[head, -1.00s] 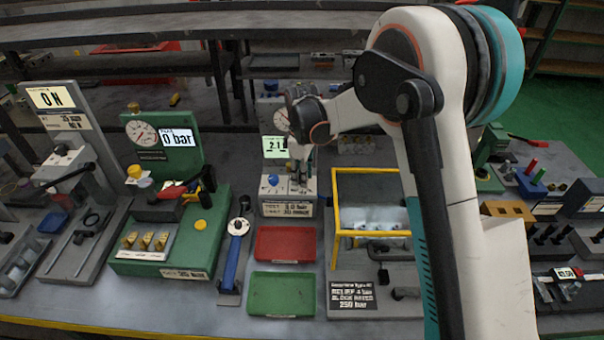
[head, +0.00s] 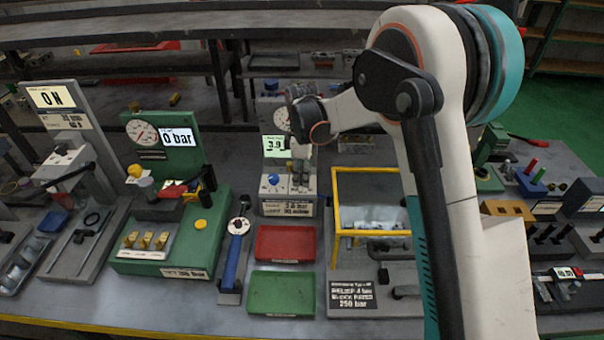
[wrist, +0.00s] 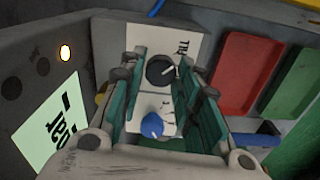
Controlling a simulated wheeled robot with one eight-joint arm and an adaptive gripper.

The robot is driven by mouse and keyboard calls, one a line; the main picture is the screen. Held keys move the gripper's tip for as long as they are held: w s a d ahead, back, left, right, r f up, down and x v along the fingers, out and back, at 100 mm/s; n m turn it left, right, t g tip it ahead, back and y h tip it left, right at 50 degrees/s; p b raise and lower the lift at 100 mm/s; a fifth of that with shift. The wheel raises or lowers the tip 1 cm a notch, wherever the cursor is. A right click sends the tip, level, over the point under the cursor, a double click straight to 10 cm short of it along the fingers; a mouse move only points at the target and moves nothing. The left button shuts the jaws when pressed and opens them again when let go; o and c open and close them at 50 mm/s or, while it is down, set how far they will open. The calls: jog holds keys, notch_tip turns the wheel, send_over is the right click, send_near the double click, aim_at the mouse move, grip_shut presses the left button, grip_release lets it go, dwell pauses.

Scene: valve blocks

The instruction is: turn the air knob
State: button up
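The air knob (wrist: 160,70) is a dark round knob with a white pointer line, seen in the wrist view beside a white label. My gripper (wrist: 165,72) has its teal fingers on both sides of this knob and appears shut on it. A blue knob (wrist: 152,125) sits nearer the camera between the fingers, not held; it also shows in the head view (head: 273,180). In the head view my gripper (head: 300,183) points down at the right part of the small grey block, hiding the air knob. The green-lit display (head: 275,146) behind reads about 3.9.
A red tray (head: 286,243) and a green tray (head: 281,293) lie in front of the block. A yellow frame (head: 334,220) stands close on the right. A blue-handled tool (head: 233,260) and a green gauge block (head: 180,245) stand on the left.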

jog(key=shift+o, duration=0.9)
jog(key=shift+r, duration=0.1)
notch_tip(320, 180, up, 12)
